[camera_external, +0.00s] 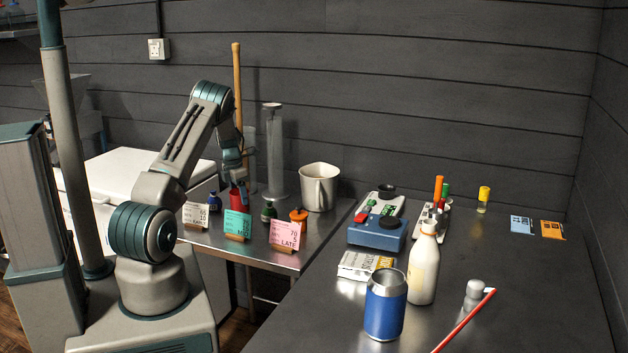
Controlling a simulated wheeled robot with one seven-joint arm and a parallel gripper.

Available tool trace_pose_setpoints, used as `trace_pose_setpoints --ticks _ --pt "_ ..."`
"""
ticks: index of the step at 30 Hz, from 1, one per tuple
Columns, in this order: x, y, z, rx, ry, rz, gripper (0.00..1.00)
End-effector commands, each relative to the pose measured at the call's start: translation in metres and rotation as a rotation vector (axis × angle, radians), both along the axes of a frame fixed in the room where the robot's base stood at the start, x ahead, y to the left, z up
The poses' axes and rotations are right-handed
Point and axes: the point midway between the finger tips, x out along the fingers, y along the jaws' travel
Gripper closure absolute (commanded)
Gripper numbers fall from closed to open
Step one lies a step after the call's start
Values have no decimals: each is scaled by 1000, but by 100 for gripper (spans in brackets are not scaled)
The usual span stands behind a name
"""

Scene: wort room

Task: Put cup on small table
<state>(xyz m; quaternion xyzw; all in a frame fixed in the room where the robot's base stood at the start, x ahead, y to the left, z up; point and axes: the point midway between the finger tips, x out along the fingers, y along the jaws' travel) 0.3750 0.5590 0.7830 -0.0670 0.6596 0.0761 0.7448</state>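My gripper (237,178) points down over the left metal table (213,241), the smaller of the two by its look. A small red object (238,199), perhaps a cup, shows right below the gripper, above or behind the teal card. I cannot tell whether the fingers hold it or whether it touches the table. A large off-white jug-like cup (318,188) with a handle stands upright at the back right of this table, apart from my gripper. The fingertips are too small to read.
Cards (237,223), small bottles (269,211) and a tall grey cylinder (273,155) crowd the left table. The right table (510,290) holds a blue can (385,305), a cream bottle (424,268), a blue device (378,232) and a red stick (465,322). Its right part is mostly clear.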

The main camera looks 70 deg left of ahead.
Motion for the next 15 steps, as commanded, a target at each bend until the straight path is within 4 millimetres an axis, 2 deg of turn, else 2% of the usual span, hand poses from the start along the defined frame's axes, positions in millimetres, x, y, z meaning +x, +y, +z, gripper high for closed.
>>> trace_pose_setpoints --ticks 1,2,11,15 --pt "0 0 0 0 0 0 24" --pt "0 0 0 0 0 0 16" --pt "0 0 2 0 0 0 16" --pt "-1 0 13 1 -1 -1 16"
